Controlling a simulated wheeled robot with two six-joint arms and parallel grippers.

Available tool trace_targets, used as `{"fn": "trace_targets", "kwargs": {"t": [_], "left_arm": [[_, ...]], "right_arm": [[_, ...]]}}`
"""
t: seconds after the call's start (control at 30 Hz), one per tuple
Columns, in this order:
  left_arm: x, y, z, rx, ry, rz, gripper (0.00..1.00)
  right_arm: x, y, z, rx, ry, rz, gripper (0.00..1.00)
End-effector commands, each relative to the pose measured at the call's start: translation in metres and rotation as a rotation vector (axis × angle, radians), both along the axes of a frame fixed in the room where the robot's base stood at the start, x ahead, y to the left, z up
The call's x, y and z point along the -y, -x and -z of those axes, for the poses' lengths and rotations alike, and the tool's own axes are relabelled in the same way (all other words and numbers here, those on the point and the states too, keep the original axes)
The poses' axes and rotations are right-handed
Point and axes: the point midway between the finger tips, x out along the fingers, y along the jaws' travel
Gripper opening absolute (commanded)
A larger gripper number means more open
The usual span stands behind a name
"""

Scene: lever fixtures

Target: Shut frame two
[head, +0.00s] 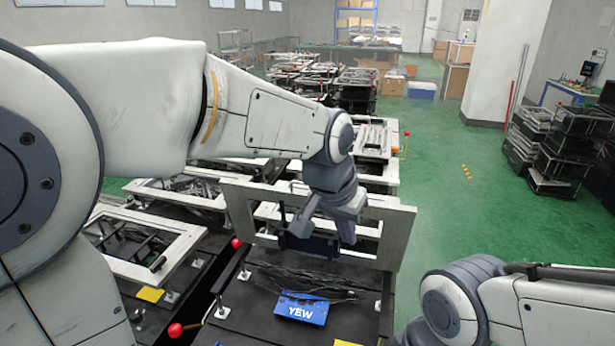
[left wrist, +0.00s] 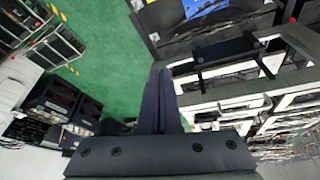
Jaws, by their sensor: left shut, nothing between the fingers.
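A pale rectangular frame (head: 398,240) stands raised, tilted up, at the far end of a black fixture base (head: 262,318) in the head view. A blue plate marked YBW (head: 301,308) and dark cables lie on that base. My left gripper (head: 346,232) is shut and empty, pointing down at the raised frame and covering part of it. In the left wrist view the shut fingers (left wrist: 160,88) are beside pale frame bars (left wrist: 230,92); I cannot tell whether they touch. My right gripper is out of view; only part of my right arm shows.
Another fixture's pale frame (head: 130,268) lies low at the left. Levers with red balls (head: 236,243) stick up at the base's left side. More fixtures (head: 372,80) stand behind. Green floor at the right is clear, with stacked black crates (head: 560,150) beyond.

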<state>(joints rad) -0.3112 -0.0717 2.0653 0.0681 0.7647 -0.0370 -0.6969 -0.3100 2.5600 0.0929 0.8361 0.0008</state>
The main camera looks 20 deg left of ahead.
Motion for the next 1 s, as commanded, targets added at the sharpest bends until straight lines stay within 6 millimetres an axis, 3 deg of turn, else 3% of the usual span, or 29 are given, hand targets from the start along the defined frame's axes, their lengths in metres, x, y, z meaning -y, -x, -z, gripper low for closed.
{"fn": "trace_targets", "kwargs": {"t": [0.03, 0.1, 0.23, 0.33, 0.47, 1.0], "left_arm": [[-0.024, -0.042, -0.016, 0.062, 0.009, -0.078, 0.00], [-0.055, -0.086, -0.037, 0.138, 0.014, -0.157, 0.00], [-0.109, -0.139, -0.068, 0.247, 0.009, -0.264, 0.00], [-0.134, -0.158, -0.082, 0.293, 0.003, -0.306, 0.00], [-0.144, -0.168, -0.085, 0.312, 0.000, -0.323, 0.00], [-0.142, -0.225, -0.010, 0.309, 0.000, -0.320, 0.00]], "right_arm": [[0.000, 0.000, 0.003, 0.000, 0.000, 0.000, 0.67], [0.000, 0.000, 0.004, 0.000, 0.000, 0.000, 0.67], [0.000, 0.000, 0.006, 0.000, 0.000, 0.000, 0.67], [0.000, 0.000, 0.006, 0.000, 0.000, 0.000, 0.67], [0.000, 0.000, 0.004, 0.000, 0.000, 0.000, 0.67], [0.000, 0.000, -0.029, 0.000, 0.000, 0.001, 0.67]]}}
